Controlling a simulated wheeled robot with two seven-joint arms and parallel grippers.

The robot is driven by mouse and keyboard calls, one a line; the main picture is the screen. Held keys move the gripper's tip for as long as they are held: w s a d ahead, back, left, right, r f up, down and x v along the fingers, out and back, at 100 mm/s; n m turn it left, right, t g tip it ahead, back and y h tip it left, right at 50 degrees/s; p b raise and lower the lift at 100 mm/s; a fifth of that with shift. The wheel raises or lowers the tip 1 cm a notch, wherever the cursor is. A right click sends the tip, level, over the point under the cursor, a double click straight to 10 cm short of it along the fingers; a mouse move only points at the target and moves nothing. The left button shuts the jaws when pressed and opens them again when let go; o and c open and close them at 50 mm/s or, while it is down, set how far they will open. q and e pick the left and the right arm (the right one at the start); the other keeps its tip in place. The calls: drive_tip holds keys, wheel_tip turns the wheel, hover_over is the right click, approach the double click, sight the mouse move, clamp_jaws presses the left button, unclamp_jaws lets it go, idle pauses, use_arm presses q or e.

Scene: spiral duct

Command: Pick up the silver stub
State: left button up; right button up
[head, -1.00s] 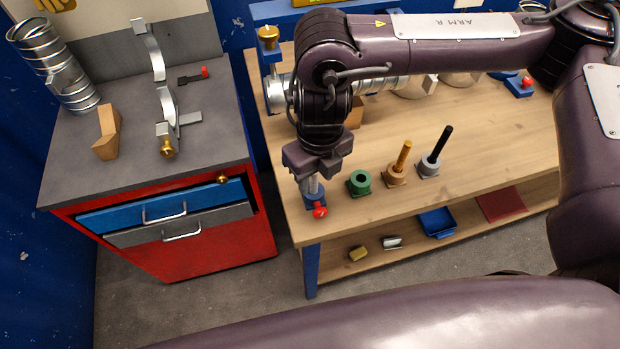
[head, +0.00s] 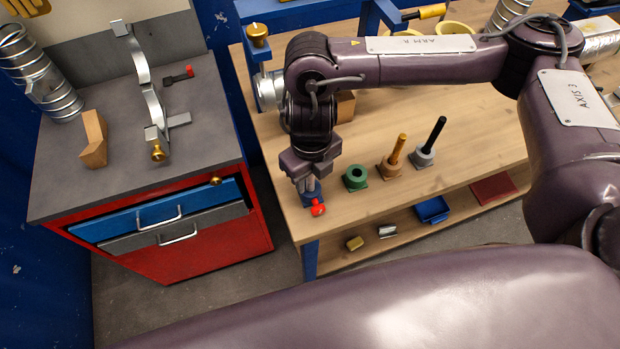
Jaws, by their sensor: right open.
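My right gripper (head: 307,186) points down at the front left corner of the wooden bench, its fingers open at a small blue block (head: 310,198) with a red knob (head: 318,209). The fingers partly hide the block, and I cannot tell whether they touch it. A silver cylinder (head: 268,91) lies at the bench's left edge, partly behind my right arm. A small silver piece (head: 387,231) lies on the lower shelf. I cannot tell which of these is the silver stub. My left gripper is not in view.
A green socket (head: 355,178), an orange peg (head: 397,150) and a black peg (head: 434,135) stand right of my gripper. A blue tray (head: 432,210) is on the lower shelf. The red cabinet (head: 215,250) stands left, with a wooden block (head: 94,140) on top.

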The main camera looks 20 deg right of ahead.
wheel_tip(320, 180, down, 2)
clamp_jaws()
idle(0.4)
drive_tip(key=shift+r, duration=0.15)
